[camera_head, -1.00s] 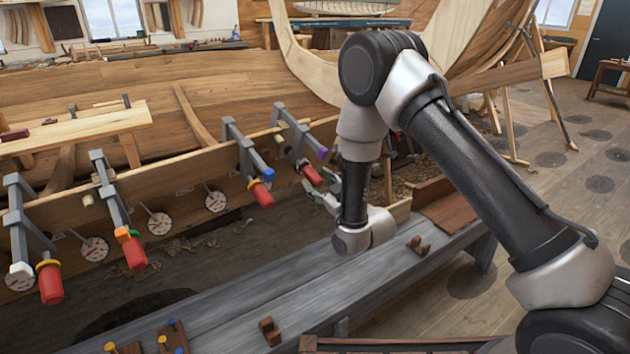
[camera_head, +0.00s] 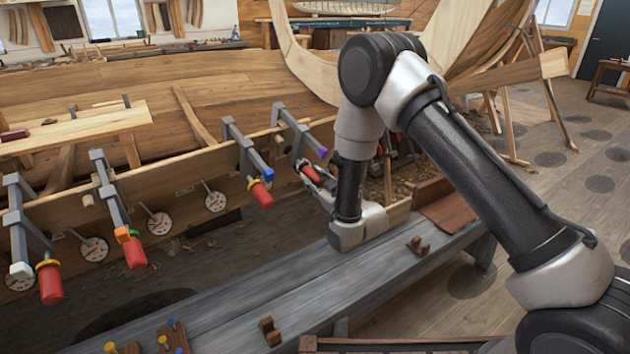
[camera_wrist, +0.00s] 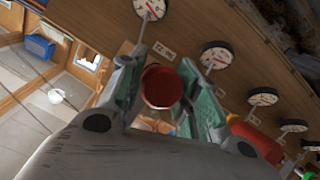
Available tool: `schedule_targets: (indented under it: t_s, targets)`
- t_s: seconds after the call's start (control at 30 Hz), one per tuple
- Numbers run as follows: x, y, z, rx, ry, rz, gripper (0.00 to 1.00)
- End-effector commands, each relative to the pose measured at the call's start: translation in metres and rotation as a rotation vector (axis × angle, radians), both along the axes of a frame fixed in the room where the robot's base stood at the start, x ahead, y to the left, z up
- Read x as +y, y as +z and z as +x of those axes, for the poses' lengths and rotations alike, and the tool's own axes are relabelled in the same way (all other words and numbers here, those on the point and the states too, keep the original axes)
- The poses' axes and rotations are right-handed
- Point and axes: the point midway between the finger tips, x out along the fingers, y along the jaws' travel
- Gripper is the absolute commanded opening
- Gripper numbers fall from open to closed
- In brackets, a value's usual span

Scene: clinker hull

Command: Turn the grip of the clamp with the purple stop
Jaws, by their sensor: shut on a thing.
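The clamp with the purple stop (camera_head: 321,153) is the rightmost of the grey bar clamps on the plank, and its bar slopes down to the right. Its red grip (camera_head: 311,173) sticks out below the stop. My gripper (camera_head: 318,182) is at this grip, with its fingers around it. In the wrist view the red grip (camera_wrist: 161,87) shows end-on between the two greenish finger pads, and my gripper (camera_wrist: 160,95) is shut on it. My wrist hides part of the grip in the head view.
The neighbouring clamp with a blue stop (camera_head: 268,174) has its red grip (camera_head: 262,195) close on the left. Clamps with orange (camera_head: 122,234) and white (camera_head: 21,270) stops stand further left. Round dials (camera_head: 215,201) line the plank. A grey bench (camera_head: 270,290) runs below my gripper.

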Motion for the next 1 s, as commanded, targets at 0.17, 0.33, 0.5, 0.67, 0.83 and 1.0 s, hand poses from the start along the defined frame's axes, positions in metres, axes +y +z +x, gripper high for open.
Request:
schedule_targets:
  t_s: [0.17, 0.33, 0.5, 0.67, 0.83, 1.0]
  targets:
    - [-0.0006, -0.0003, -0.0001, 0.036, 0.019, 0.039, 0.09]
    - [-0.0009, -0.0003, 0.0002, 0.103, 0.055, 0.115, 0.09]
    - [-0.0010, -0.0003, 0.0003, 0.197, 0.106, 0.219, 0.09]
    - [-0.0011, -0.0005, 0.0002, 0.293, 0.158, 0.327, 0.09]
    - [-0.0011, -0.0012, 0.0000, 0.395, 0.214, 0.441, 0.09]
    - [-0.0010, -0.0010, 0.0000, 0.496, 0.270, 0.554, 0.09]
